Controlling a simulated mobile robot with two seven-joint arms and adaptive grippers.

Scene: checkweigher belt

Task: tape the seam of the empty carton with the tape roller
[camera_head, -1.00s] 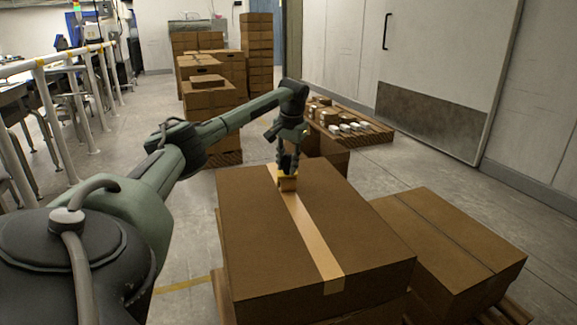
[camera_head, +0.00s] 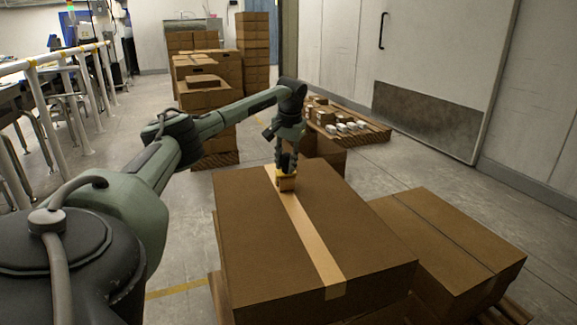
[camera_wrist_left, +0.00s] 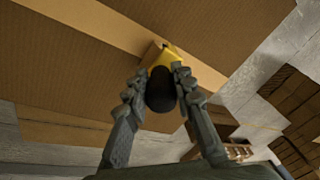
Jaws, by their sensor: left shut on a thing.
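The large brown carton (camera_head: 245,235) stands shut in front of me. A lighter tape strip (camera_head: 318,250) runs along its top seam from the far edge to the near edge and folds a little over the near side. My left gripper (camera_head: 285,168) points down near the carton's far edge, shut on the tape roller (camera_head: 287,184). The roller is at the strip, seemingly touching the top. In the left wrist view, the yellow roller with a dark round part (camera_wrist_left: 160,88) sits between the fingers, beside the pale strip (camera_wrist_left: 110,28). My right gripper is out of view.
A second closed carton (camera_head: 450,245) with a dark seam stands at the right. Behind are stacked cartons (camera_head: 210,95) and a low pallet (camera_head: 365,135) with small boxes. A white railing (camera_head: 60,65) runs along the left. Bare floor lies between the cartons and the right wall.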

